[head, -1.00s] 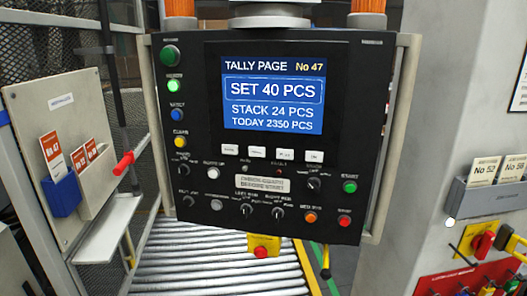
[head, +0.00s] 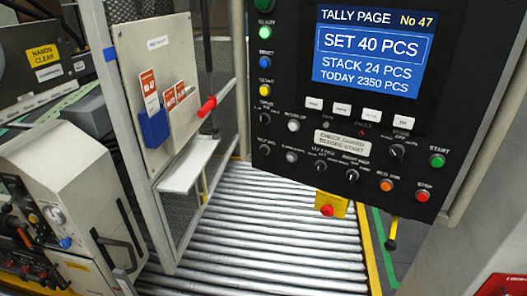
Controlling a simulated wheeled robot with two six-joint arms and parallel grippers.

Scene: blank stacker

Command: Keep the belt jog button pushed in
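A black control panel (head: 380,100) hangs at the upper right in the head view, tilted, its top cut off. A blue screen (head: 372,50) on it reads TALLY PAGE No 47. An orange button (head: 386,185) near its lower right has a small label that seems to end in JOG. A white button (head: 293,125) and a grey button (head: 291,157) sit on its left half. I cannot read a belt jog label on any button. Neither of my grippers is in view, and nothing is seen pressing a button.
A roller bed (head: 250,225) runs below the panel. A yellow box with a red button (head: 328,207) stands behind it. At left are a beige machine (head: 65,200) with a blue button (head: 66,242), a mesh frame with a shelf (head: 190,165), and a red handle (head: 207,106).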

